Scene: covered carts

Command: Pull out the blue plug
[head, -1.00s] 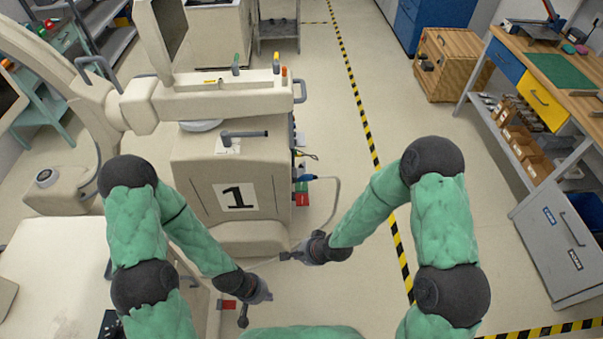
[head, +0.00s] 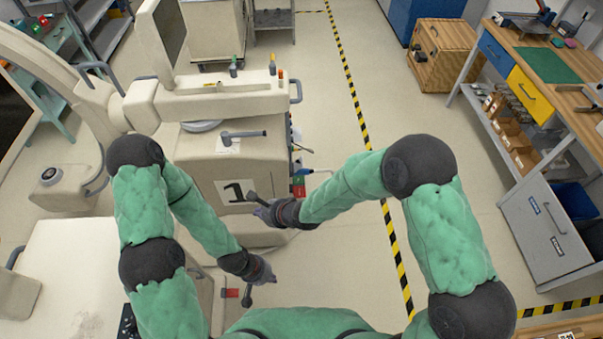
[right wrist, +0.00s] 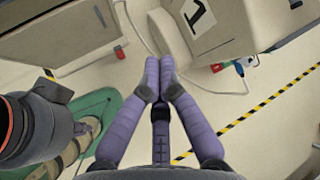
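The blue plug (head: 304,171) sits at the right side of the cream cart marked 1 (head: 200,165), just above a red block. In the right wrist view the blue plug (right wrist: 247,61) is at the upper right with a pale cable by it. My right gripper (head: 257,203) is in front of the cart's label, left of and below the plug in the head view. In its wrist view the purple fingers (right wrist: 160,75) meet at the tips with nothing between them. My left gripper (head: 256,287) is lower, by the cart's base; its finger opening is unclear.
A red block (head: 299,191) is under the plug, and another red piece (head: 230,293) is near my left gripper. A pale bed-like surface (head: 75,265) lies at the left. Open floor with striped tape (head: 362,125) lies right of the cart.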

